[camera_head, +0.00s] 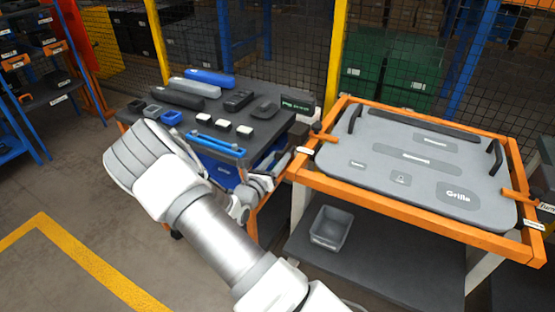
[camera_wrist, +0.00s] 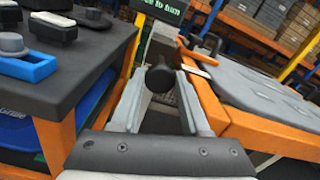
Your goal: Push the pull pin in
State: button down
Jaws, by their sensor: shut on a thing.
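In the wrist view, a round black knob (camera_wrist: 160,78), which looks like the end of the pull pin, sits between the fingertips of my gripper (camera_wrist: 161,84). The fingers are shut on it, one on each side. The pin's shaft is hidden behind the knob. The knob is beside the left end of the orange-framed cart (camera_wrist: 240,122). In the head view my gripper (camera_head: 286,164) is at the cart's left edge, partly covered by my own wrist; I cannot make out the knob there. The cart (camera_head: 400,210) carries a grey panel (camera_head: 400,165) marked "Grille".
A dark table (camera_head: 270,95) with black, grey, white and blue parts stands close on the left of my gripper. Orange clamps (camera_head: 325,137) sit on the cart's frame. A grey bin (camera_head: 331,228) is on its lower shelf. Open floor (camera_head: 60,190) lies at the left.

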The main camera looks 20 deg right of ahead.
dwell(0.3)
jog(key=x, duration=0.3)
jog(key=shift+w+d, duration=0.1)
jog(key=c, duration=0.7)
grip_release()
jog(key=shift+w+d, duration=0.1)
jog(key=shift+o, duration=0.2)
jog(key=v, duration=1.7)
jog(key=shift+s+a, duration=0.2)
